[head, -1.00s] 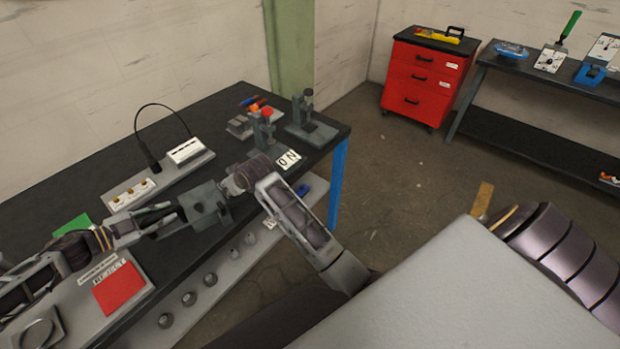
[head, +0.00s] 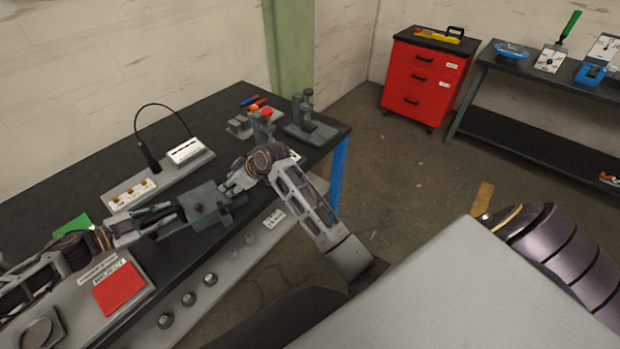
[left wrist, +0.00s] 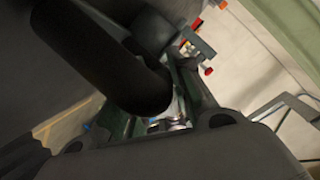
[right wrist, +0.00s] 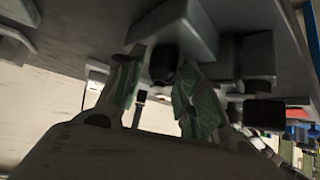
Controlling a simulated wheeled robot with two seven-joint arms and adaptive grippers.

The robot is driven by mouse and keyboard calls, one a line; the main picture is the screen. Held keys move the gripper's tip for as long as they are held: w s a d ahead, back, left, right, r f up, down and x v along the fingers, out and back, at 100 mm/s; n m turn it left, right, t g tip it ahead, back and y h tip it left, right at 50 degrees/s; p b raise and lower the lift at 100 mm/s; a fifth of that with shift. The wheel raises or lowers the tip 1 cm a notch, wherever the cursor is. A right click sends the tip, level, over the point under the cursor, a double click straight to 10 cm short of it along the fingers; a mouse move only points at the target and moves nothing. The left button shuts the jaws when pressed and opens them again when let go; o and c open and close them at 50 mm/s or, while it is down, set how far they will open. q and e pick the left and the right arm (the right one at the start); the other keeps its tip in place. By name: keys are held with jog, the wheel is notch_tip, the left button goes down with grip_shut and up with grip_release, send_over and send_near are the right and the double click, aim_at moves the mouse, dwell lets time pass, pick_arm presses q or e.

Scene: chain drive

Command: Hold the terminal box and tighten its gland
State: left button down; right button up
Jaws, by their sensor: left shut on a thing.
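The terminal box (head: 203,203) is a grey block over the near part of the bench in the head view. My left gripper (head: 172,219) is shut on it from the left. A small dark gland (head: 226,214) sticks out of the box's right side. My right gripper (head: 230,187) is beside that side of the box. In the right wrist view, its two green-padded fingers (right wrist: 158,100) are apart, with the black gland (right wrist: 163,62) showing between their tips; contact cannot be told. The left wrist view is mostly blocked by dark parts.
The dark bench (head: 235,120) carries a charger-like panel (head: 160,178) with a cable, grey clamp stands (head: 310,122), a red card (head: 119,288) and a green card (head: 73,226). A red drawer cabinet (head: 420,80) and another bench stand beyond. The floor between is clear.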

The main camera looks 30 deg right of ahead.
jog(key=shift+n+g+y, duration=0.5)
jog(key=shift+n+y, duration=0.1)
jog(key=shift+n, duration=0.4)
jog(key=v, duration=1.2)
jog(key=d+f+m+h, duration=0.1)
jog(key=d+f+h, duration=0.3)
jog(key=d+f, duration=0.4)
jog(key=d+f+m+h, duration=0.2)
jog(key=d+f+h, duration=0.2)
jog(key=d+f, duration=0.5)
jog(key=shift+d+f+m+g, duration=0.15)
jog(key=shift+d+m+g, duration=0.2)
jog(key=shift+d, duration=2)
jog(key=shift+w, duration=0.1)
jog(key=shift+o, duration=1.4)
jog(key=shift+d, duration=0.1)
